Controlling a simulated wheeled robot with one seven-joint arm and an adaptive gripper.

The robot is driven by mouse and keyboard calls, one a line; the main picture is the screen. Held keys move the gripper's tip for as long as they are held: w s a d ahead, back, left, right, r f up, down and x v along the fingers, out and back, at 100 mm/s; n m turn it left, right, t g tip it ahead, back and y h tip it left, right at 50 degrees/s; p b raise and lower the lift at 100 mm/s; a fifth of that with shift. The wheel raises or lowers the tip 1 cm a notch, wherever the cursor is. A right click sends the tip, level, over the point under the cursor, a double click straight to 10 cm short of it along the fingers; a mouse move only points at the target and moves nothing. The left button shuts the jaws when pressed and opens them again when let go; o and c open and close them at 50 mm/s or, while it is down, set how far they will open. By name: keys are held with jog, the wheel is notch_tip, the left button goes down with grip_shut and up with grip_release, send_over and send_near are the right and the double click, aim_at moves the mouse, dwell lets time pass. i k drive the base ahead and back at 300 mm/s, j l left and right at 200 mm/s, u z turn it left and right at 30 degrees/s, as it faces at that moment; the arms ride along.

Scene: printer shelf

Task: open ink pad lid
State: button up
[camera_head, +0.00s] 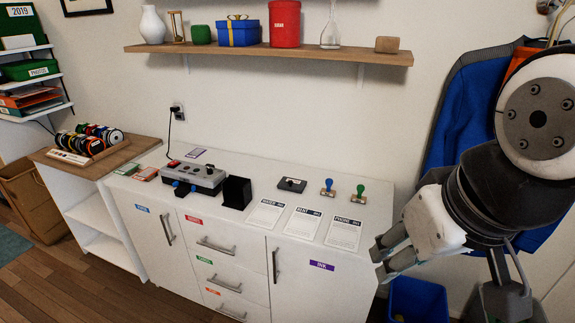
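A small flat black box (292,185), which looks like the ink pad with its lid shut, lies on the white cabinet top left of two stamps. A light mark shows on its top. My gripper (379,262) is at the right, beyond the front right corner of the cabinet and well apart from the ink pad. Its two grey fingers point left with a gap between them, and nothing shows between them.
A blue-handled stamp (328,187) and a green-handled stamp (359,194) stand right of the pad. Several printed sheets (303,222) lie in front. A black holder (237,192) and grey machine (195,178) stand left. A wooden shelf (375,56) hangs above.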

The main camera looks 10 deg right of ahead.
aim_at(286, 182)
jog(key=i+l+u, duration=0.1)
jog(key=i, duration=0.3)
jog(key=i+l+u, duration=0.1)
jog(key=i+l, duration=0.25)
jog(key=i, duration=0.1)
